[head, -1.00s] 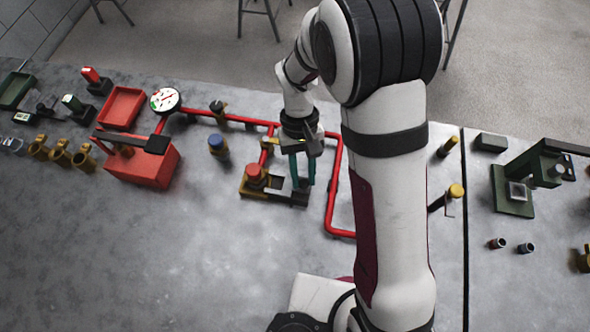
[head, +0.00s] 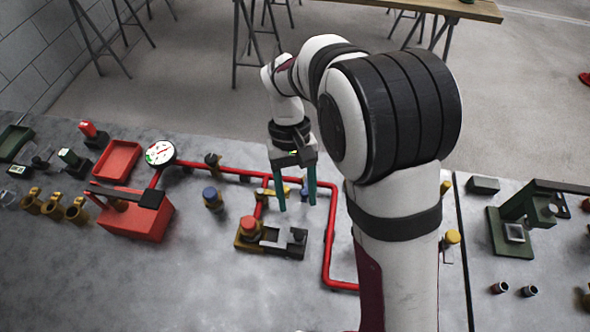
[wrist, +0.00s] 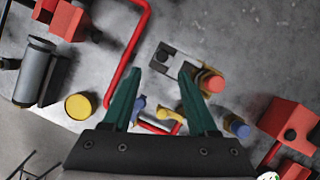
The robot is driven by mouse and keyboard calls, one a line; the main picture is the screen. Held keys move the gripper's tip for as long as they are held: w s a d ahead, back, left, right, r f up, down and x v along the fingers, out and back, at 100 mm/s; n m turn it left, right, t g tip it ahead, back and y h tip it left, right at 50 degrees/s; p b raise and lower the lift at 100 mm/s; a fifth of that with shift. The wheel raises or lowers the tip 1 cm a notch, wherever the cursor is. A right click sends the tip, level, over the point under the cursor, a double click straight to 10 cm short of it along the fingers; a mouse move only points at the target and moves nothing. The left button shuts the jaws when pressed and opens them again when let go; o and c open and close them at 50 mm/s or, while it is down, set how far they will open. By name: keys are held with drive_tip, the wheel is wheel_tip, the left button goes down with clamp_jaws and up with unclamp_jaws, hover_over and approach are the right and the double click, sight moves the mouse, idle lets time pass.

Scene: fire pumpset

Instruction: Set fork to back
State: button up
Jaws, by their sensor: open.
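I cannot tell for certain which part is the fork. A small yellow-based unit (head: 246,242) stands on the grey bench with a red knob (head: 249,225), a pale plate (head: 272,236) and a dark block (head: 298,238). In the wrist view its pale plate (wrist: 172,61) and red knob (wrist: 209,82) show beyond the fingertips. My gripper (head: 297,206) has its two green fingers apart, pointing down, with nothing between them. It appears above and behind the unit, clear of it. The fingers also show in the wrist view (wrist: 161,74).
A red pipe (head: 329,245) runs behind and right of the unit. A yellow lever (wrist: 168,112) and a blue knob (head: 211,195) are near. A red box (head: 135,215) stands left, a gauge (head: 160,153) behind it. Bare bench lies in front.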

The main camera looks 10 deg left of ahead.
drive_tip(key=v, duration=0.7)
